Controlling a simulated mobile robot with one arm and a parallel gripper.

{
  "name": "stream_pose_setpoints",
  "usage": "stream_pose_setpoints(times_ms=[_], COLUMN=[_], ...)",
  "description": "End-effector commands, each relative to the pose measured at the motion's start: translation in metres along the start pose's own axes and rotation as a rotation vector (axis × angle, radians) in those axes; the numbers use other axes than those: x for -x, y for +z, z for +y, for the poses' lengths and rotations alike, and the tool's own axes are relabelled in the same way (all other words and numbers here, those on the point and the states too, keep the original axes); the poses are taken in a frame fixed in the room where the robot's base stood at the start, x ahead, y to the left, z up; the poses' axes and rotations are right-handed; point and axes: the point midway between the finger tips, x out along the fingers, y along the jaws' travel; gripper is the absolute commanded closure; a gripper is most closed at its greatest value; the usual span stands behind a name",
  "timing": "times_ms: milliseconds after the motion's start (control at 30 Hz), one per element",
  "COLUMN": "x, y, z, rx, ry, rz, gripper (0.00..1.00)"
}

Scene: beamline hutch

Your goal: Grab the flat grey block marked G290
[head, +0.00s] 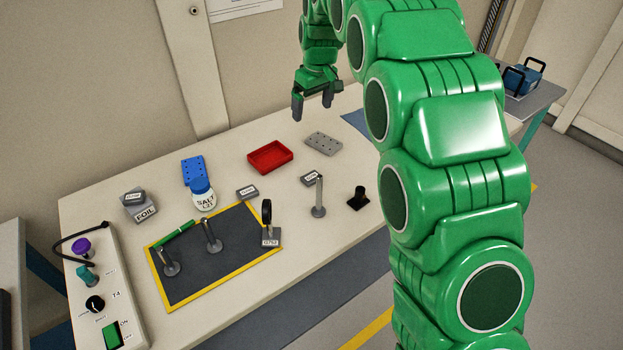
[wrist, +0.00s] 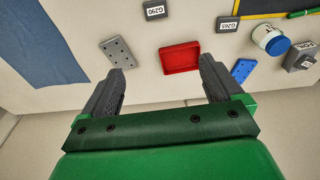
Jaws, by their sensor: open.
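The flat grey block marked G290 (wrist: 156,10) lies at the top edge of the wrist view, label readable. In the head view the G290 block (head: 311,178) lies on the table beside a post's foot, its label too small to read. A similar grey block marked G265 (wrist: 228,24) lies apart from it; it also shows in the head view (head: 247,193). My gripper (head: 312,108) is open and empty above the back of the table, well away from the G290 block. Both fingers show in the wrist view (wrist: 165,78).
A red tray (head: 270,157) and a grey perforated plate (head: 323,143) lie between my gripper and the block. A metal post (head: 319,198) stands close to the block, with a black holder (head: 359,198) to its right. A dark mat (head: 205,275) carries posts and a lens mount.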

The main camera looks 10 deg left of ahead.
Motion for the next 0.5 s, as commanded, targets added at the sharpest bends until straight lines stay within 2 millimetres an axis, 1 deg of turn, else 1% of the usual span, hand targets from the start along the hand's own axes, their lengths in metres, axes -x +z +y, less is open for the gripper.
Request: stream_pose_setpoints(times_ms=[167, 200, 233, 300, 400, 500], x=[-0.043, -0.057, -0.067, -0.097, -0.136, -0.163], y=[0.008, 0.010, 0.012, 0.017, 0.022, 0.026], z=[-0.001, 0.000, -0.001, -0.001, 0.000, -0.001], rx=[0.000, 0.000, 0.000, 0.000, 0.000, 0.000], ry=[-0.003, -0.002, -0.002, -0.003, -0.001, -0.002], rz=[-0.007, -0.004, -0.005, -0.007, -0.004, -0.005], gripper=[0.06, 0.06, 0.06, 0.06, 0.06, 0.06])
